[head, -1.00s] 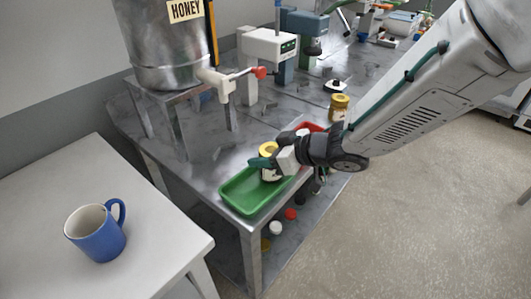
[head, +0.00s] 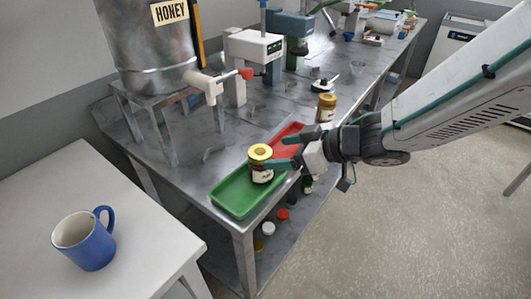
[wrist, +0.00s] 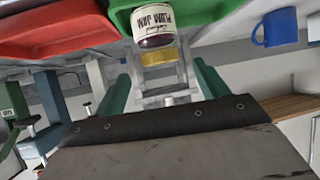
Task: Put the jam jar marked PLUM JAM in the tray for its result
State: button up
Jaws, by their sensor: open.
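The jam jar (head: 261,167) has a yellow lid, dark contents and a white label. It stands upright in the green tray (head: 228,203), toward the end by the red tray (head: 291,131). In the wrist view the picture is upside down, and the label on the jar (wrist: 153,22) reads PLUM JAM. My gripper (head: 290,149) is open just right of the jar, with its green fingers apart and nothing held between them. The green tray (wrist: 195,12) and red tray (wrist: 50,32) also show in the wrist view.
Another yellow-lidded jar (head: 326,108) stands farther back on the metal table. A honey tank (head: 150,45) with a red-handled tap stands at the left. A blue mug (head: 85,240) is on the white table (head: 150,225). Several jars sit on the shelf below.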

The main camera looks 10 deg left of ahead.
jog(key=shift+v, duration=1.75)
jog(key=w+d+r+m+t+h, duration=0.3)
jog(key=w+d+t+h, duration=0.1)
jog(key=d, duration=0.4)
jog(key=w+d+r+m+t+h, duration=0.3)
jog(key=w+d, duration=0.1)
jog(key=d, duration=0.4)
jog(key=s+d+r+m+h, duration=0.1)
jog(key=s+d+m+h, duration=0.15)
jog(key=d, duration=0.35)
jog(key=s+d+m+h, duration=0.2)
jog(key=d+m+h, duration=0.1)
jog(key=d, duration=0.3)
jog(key=s+d+m+g, duration=0.1)
jog(key=s+g, duration=0.3)
jog(key=s, duration=0.7)
jog(key=s+d+m+g, duration=0.2)
jog(key=s+g, duration=0.2)
jog(key=s, duration=0.6)
jog(key=shift+s+f+m+g+y, duration=0.15)
jog(key=shift+s+m+g+y, duration=0.2)
jog(key=shift+s+g, duration=0.05)
